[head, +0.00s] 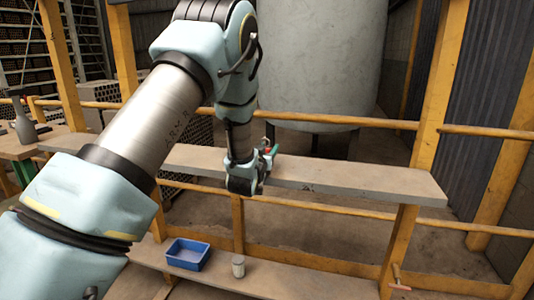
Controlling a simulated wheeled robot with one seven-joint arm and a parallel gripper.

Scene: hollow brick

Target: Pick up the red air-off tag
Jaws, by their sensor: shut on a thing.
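My gripper (263,163) is at the end of my arm, over the long grey upper plank (360,181), near its middle. A small red piece, which I take to be the red air-off tag (267,150), shows at the far side of the gripper's fingers, with a bit of green beside it. The gripper is shut on the tag. The gripper and wrist hide most of it, so its full shape and whether it touches the plank cannot be told.
Yellow posts and rails (427,95) frame the plank, with a large grey tank (320,60) behind. A blue bin (187,254) and a small pale cup (238,266) stand on the lower plank. The upper plank's right part is clear.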

